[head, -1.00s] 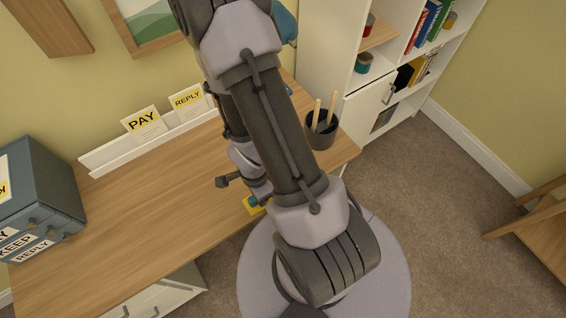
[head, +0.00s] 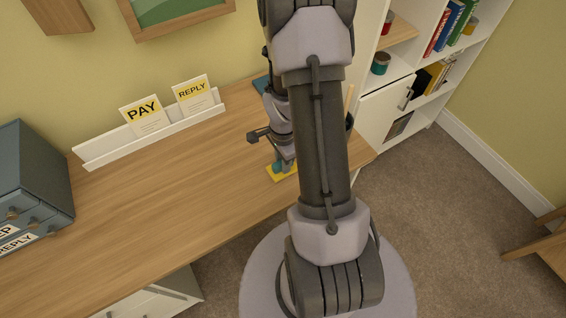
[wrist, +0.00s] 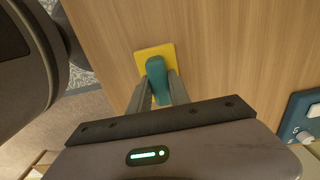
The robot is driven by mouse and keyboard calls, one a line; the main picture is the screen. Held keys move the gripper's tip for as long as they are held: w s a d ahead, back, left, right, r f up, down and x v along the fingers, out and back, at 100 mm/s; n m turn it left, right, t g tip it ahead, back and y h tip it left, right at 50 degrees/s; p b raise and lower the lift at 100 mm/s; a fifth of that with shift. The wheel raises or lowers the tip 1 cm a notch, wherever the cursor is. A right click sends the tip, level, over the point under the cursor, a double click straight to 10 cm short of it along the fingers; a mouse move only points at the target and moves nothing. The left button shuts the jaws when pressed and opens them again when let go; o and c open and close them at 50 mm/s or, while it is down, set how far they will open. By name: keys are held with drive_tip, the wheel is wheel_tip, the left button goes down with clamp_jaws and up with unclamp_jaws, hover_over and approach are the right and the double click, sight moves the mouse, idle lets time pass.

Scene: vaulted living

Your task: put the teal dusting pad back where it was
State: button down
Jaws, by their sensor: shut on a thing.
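The dusting pad, a teal handle on a flat yellow base, shows in the wrist view (wrist: 155,75) with my gripper (wrist: 157,92) shut on its handle. In the head view the pad's yellow base (head: 280,174) is at the desk's front edge, below my gripper (head: 284,160), partly covered by my arm. The pad is over the wooden desk top (head: 190,185); I cannot tell whether it touches the wood.
A letter rack (head: 155,134) with PAY and REPLY cards stands at the back. A grey-blue drawer box (head: 35,170) is at the left. A blue object (wrist: 300,118) lies at the right in the wrist view. The desk's middle is clear. White shelves (head: 385,105) stand right.

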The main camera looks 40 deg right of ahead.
drive_tip(key=shift+f, duration=0.1)
drive_tip(key=c, duration=1.6)
unclamp_jaws()
drive_tip(key=shift+f, duration=0.1)
drive_tip(key=shift+c, duration=0.2)
drive_tip(key=o, duration=0.4)
drive_tip(key=shift+o, duration=0.2)
wheel_tip(320, 180, up, 12)
drive_tip(key=r+p, duration=0.1)
drive_tip(key=p, duration=0.4)
drive_tip(key=w+a+r+n+t, duration=0.2)
drive_tip(key=a+r+n, duration=0.3)
drive_tip(key=a+r, duration=0.45)
drive_tip(key=s+a+r+n+t+y, duration=0.1)
drive_tip(key=s+a+r+n+t, duration=0.1)
drive_tip(key=s+a+r+n, duration=0.2)
drive_tip(key=s+a+r+n+t+y, duration=0.1)
drive_tip(key=s+a+r+n, duration=0.4)
drive_tip(key=a+r, duration=0.5)
drive_tip(key=shift+a+n+t+b, duration=0.3)
drive_tip(key=shift+n+t+b, duration=0.1)
drive_tip(key=shift+n, duration=0.8)
